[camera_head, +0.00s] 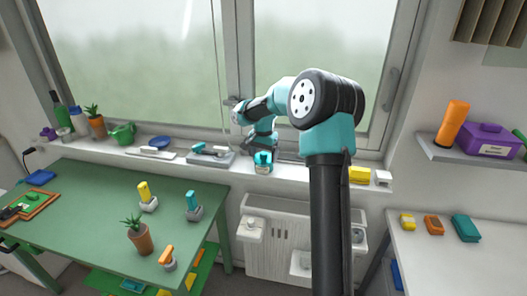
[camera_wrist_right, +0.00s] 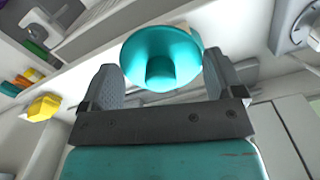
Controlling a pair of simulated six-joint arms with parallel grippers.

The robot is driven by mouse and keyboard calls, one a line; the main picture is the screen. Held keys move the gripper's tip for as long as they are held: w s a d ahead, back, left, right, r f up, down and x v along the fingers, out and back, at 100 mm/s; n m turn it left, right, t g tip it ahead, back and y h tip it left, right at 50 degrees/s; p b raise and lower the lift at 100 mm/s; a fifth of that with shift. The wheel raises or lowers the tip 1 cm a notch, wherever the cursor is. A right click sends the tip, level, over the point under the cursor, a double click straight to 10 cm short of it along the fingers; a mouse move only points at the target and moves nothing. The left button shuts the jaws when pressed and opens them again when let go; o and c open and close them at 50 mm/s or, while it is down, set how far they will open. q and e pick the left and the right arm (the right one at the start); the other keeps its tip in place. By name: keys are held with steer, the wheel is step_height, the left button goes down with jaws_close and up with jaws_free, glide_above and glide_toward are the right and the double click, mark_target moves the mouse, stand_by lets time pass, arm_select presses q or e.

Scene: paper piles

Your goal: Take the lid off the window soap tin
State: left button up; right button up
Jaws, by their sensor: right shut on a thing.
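The soap tin (camera_head: 263,169) stands on the windowsill, small and partly covered by my right gripper (camera_head: 263,154) in the head view. Its teal round lid (camera_wrist_right: 150,50) with a central knob fills the space between the fingers in the right wrist view. My right gripper (camera_wrist_right: 163,78) is shut on the lid, one finger at each side. A bit of pale surface shows behind the lid's edge. I cannot tell whether the lid is still seated on the tin. My left gripper is in neither view.
The windowsill (camera_head: 320,178) also holds a grey tray (camera_head: 211,158) to the left and a yellow block (camera_head: 359,175) to the right. A green table (camera_head: 100,200) with several small things stands at left. A radiator (camera_head: 275,235) is below the sill.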

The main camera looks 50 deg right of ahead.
steer(key=s+a+r, duration=0.1)
steer(key=s+a, duration=0.6)
steer(key=a, duration=0.1)
steer(key=shift+s+a, duration=0.2)
